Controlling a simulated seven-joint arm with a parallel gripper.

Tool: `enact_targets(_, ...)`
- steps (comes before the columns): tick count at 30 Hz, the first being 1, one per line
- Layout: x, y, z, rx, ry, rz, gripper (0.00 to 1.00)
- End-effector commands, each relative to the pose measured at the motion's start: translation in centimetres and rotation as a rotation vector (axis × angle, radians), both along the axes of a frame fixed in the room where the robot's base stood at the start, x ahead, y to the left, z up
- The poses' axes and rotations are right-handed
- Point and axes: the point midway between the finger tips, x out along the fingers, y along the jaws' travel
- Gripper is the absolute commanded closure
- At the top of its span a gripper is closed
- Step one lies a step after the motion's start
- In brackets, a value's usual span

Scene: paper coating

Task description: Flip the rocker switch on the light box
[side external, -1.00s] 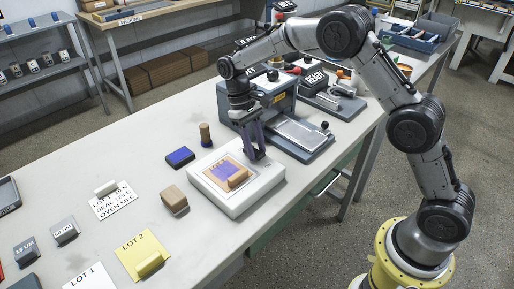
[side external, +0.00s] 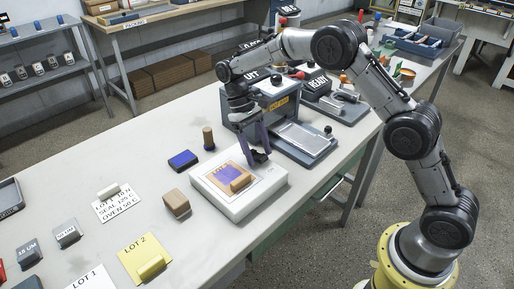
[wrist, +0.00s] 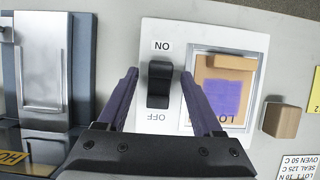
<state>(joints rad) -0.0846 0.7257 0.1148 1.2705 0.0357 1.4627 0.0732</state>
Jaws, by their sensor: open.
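The light box (side external: 235,207) is a low white box on the bench, also seen in the wrist view (wrist: 270,45). Its black rocker switch (wrist: 160,84) sits on the white panel between upside-down ON and OFF labels; which side is pressed I cannot tell. In the side view the fingers hide the switch. My gripper (wrist: 159,75) is open and empty, with one purple finger on each side of the switch. In the side view my gripper (side external: 258,157) points down at the box's far right end. Contact with the switch is not clear.
A coated sample (wrist: 222,95) with a tan block (wrist: 230,61) lies on the box's window. A brown block (side external: 176,203) stands just left of the box. A grey machine with a metal plate (side external: 303,138) stands close on the right. The bench's left part has cards and small blocks.

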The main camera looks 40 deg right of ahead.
Motion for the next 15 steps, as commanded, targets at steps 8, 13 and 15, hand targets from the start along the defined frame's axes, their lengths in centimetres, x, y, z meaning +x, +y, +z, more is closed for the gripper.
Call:
enact_targets(8,1.2,0.0,2.4,0.0,-0.005,0.0,0.32)
enact_targets(13,2.8,0.0,5.6,0.0,-0.006,0.0,0.32)
enact_targets(15,3.3,0.0,6.9,0.0,-0.005,0.0,0.32)
